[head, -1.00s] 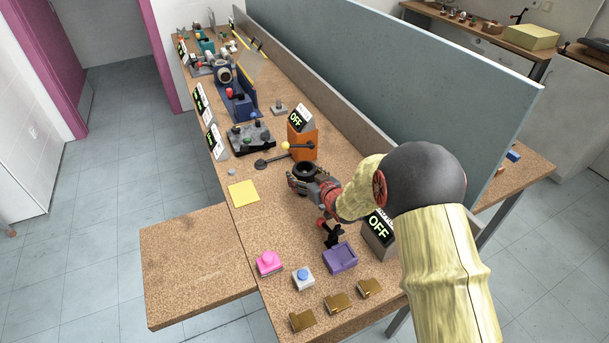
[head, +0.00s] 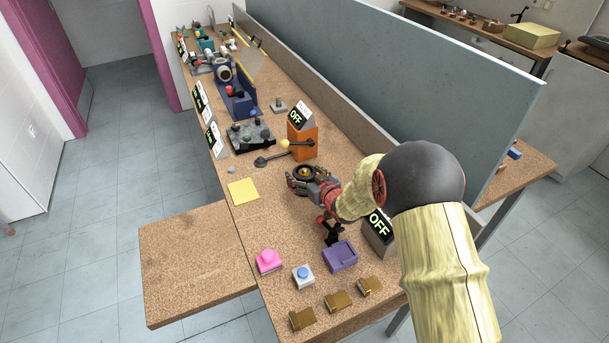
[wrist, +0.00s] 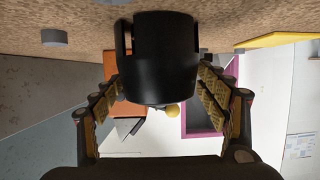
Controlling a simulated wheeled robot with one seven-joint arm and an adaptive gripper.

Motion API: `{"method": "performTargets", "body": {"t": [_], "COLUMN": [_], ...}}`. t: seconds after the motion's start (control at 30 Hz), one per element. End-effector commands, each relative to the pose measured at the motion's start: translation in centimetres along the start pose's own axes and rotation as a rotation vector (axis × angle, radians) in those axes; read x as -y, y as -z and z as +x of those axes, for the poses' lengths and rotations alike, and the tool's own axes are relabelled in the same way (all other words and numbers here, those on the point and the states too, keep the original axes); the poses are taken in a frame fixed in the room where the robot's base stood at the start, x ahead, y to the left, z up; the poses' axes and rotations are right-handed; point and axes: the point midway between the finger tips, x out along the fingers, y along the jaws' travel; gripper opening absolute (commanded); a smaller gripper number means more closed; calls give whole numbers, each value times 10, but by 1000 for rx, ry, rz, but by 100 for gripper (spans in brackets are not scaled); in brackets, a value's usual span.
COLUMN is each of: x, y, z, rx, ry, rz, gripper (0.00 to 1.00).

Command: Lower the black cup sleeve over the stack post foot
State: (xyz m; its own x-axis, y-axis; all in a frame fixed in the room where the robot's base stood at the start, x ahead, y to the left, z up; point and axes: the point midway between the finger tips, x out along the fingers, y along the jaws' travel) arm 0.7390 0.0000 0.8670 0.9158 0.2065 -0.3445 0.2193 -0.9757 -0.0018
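The black cup sleeve (head: 307,186) stands upright, low over the table. In the wrist view the sleeve (wrist: 157,60) fills the space between my fingers, with a slot in its wall on the table side. My gripper (head: 303,182) has a finger on each side of it, and both pads (wrist: 158,92) appear to press on its wall. In the head view a brownish-gold patch shows inside the sleeve's ring; I cannot tell whether it is the post foot or the tabletop. The post foot is not otherwise distinguishable.
An orange box (head: 302,143) with a yellow-knobbed lever (head: 286,144) and an OFF sign stands just behind. A yellow sheet (head: 243,190) lies to the left. A purple tray (head: 341,257), a pink button (head: 268,261) and a blue button (head: 303,276) sit in front.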

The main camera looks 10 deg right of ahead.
Motion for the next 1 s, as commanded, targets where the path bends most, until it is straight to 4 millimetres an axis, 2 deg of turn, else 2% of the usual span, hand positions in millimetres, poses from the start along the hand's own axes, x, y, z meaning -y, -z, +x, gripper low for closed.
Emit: {"method": "performTargets", "body": {"t": [0.23,0.63,0.77,1.0], "x": [0,0,-1,-1], "y": [0,0,1,0], "z": [0,-4,-19,-66], "rx": [0,0,-1,0], "ry": [0,-1,-2,-2], "rz": [0,0,1,1], "gripper": [90,90,90,90]}}
